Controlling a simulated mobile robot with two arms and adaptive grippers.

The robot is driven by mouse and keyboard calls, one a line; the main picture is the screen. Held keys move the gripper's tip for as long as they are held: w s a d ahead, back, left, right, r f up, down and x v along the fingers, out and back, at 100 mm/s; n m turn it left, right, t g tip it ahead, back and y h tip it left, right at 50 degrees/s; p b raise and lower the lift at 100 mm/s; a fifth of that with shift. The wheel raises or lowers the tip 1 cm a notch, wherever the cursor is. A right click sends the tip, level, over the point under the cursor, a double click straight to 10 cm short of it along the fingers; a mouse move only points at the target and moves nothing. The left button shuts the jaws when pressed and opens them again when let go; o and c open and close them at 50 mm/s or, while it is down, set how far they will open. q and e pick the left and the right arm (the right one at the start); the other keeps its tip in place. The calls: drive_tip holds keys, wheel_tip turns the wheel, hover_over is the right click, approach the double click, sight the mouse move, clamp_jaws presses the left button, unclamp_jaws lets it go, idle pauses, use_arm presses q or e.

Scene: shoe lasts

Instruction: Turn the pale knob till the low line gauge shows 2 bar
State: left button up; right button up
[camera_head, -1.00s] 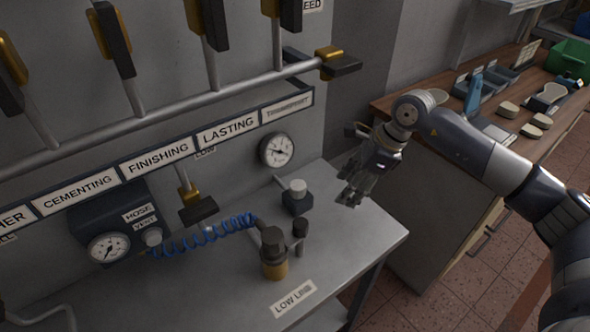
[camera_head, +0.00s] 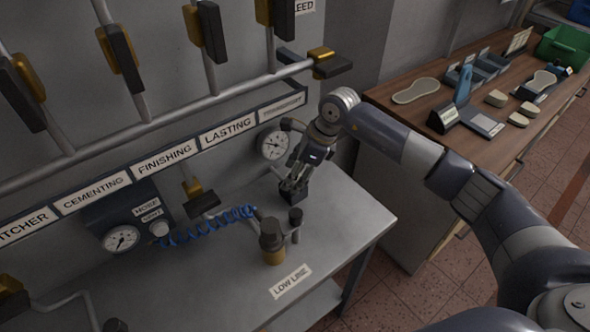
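My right gripper (camera_head: 294,184) points down over the dark regulator block (camera_head: 293,198) on the bench. The block's pale top knob is hidden behind the fingers. I cannot tell whether the fingers touch it or how far they are closed. A round white gauge (camera_head: 273,144) on the wall sits just behind my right wrist, partly covered; its scale is too small to read. A "LOW LINE" label (camera_head: 290,281) lies on the bench's front part. My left gripper is not in view.
A brass-and-black fitting (camera_head: 272,243) with a blue coiled hose (camera_head: 208,226) stands left of the block. A second gauge (camera_head: 121,239) and a pale vent knob (camera_head: 159,228) are at left. Black-handled valves hang above. The bench's right part is clear.

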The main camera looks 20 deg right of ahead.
drive_tip(key=c, duration=0.8)
drive_tip(key=shift+c, duration=1.2)
drive_tip(key=shift+f, duration=0.1)
drive_tip(key=shift+n+b, duration=0.3)
drive_tip(key=shift+b, duration=0.3)
drive_tip(key=n+b, duration=0.2)
drive_tip(key=b, duration=0.1)
drive_tip(key=n+g+b, duration=0.1)
drive_tip(key=b, duration=0.2)
drive_tip(key=shift+w+f+n+g, duration=0.1)
drive_tip(key=shift+f+n+g, duration=0.05)
drive_tip(key=shift+n+g, duration=0.2)
use_arm(q)
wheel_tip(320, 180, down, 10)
drive_tip(key=b, duration=0.2)
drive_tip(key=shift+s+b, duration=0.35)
use_arm(e)
drive_tip(key=shift+r+n+g, duration=0.2)
drive_tip(key=shift+n+g, duration=0.25)
drive_tip(key=shift+n, duration=0.9)
